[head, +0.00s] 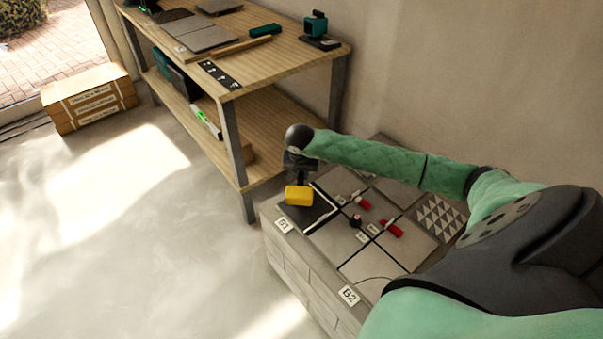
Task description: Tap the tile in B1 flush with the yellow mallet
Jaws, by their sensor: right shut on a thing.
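My right gripper (300,160) is shut on the yellow mallet (298,196), its yellow head hanging below the jaws. The head is over the dark tile (318,219) beside the B1 label (283,225), at the near left corner of the tiled block. I cannot tell whether the head touches the tile. The mallet head hides part of this tile. A pale edge shows along the tile's right and near sides; how high it stands is hard to tell. My left gripper is not in view.
The block also holds grey tiles (333,243), red levelling pieces (392,229), a patterned tile (440,215) and a B2 label (349,295). A wooden workbench (250,65) with tools stands behind left. A cardboard box (90,97) sits on the open floor.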

